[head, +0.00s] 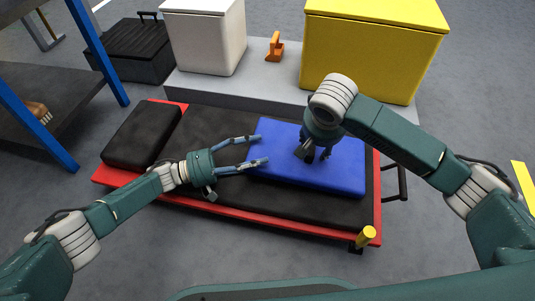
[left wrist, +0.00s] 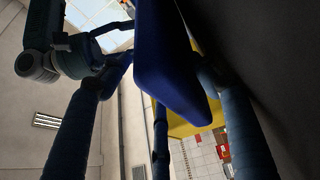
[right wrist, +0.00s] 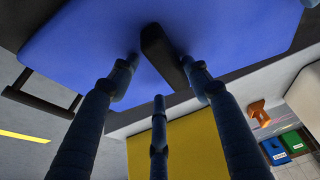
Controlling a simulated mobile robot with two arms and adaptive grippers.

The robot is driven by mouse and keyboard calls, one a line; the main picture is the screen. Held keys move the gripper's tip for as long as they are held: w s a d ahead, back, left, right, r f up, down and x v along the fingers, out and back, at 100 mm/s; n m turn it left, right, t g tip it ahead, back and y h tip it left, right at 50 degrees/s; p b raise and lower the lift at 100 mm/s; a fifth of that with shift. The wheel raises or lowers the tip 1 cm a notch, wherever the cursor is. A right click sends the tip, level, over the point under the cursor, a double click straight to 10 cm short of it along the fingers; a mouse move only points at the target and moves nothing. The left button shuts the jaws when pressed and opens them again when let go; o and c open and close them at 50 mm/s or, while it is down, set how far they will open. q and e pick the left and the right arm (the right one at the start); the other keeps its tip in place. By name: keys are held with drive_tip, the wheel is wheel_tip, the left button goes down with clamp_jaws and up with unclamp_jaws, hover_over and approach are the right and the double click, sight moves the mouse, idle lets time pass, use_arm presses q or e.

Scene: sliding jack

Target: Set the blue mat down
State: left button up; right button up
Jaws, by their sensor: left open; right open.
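The blue mat (head: 340,174) lies flat on the right part of a black padded bed (head: 225,128) with a red frame (head: 240,212). My left gripper (head: 262,150) is open at the mat's left end; in the left wrist view the mat's edge (left wrist: 165,60) sits between its spread fingers. My right gripper (head: 316,156) is open just above the mat's top. In the right wrist view a dark handle (right wrist: 163,55) on the mat (right wrist: 225,28) stands between its fingers. I cannot tell whether any finger touches the handle.
A black cushion (head: 143,135) lies at the bed's left end. Behind it a grey platform (head: 270,84) bears a white box (head: 205,40), an orange tool (head: 275,47) and a yellow box (head: 372,50). A blue-legged shelf (head: 50,95) stands left. The floor in front is clear.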

sight(315, 160)
use_arm(q)
drive_tip(key=shift+y, duration=0.3)
drive_tip(key=a, duration=0.1)
drive_tip(key=a+f, duration=0.1)
drive_tip(key=a, duration=0.1)
drive_tip(key=s+a, duration=0.1)
drive_tip(key=a, duration=0.1)
drive_tip(key=shift+a+f, duration=0.2)
drive_tip(key=shift+f, duration=0.2)
use_arm(e)
drive_tip(key=shift+d+f, duration=0.1)
drive_tip(key=shift+f, duration=0.25)
use_arm(q)
drive_tip(key=shift+s+a+r, duration=0.15)
drive_tip(key=shift+a+r, duration=0.05)
drive_tip(key=shift+a, duration=0.3)
use_arm(e)
drive_tip(key=shift+a+r, duration=0.15)
drive_tip(key=shift+a, duration=0.05)
use_arm(q)
drive_tip(key=shift+n, duration=0.3)
use_arm(e)
drive_tip(key=v, duration=0.8)
use_arm(q)
drive_tip(key=shift+r, duration=0.2)
use_arm(e)
drive_tip(key=shift+w+r, duration=0.15)
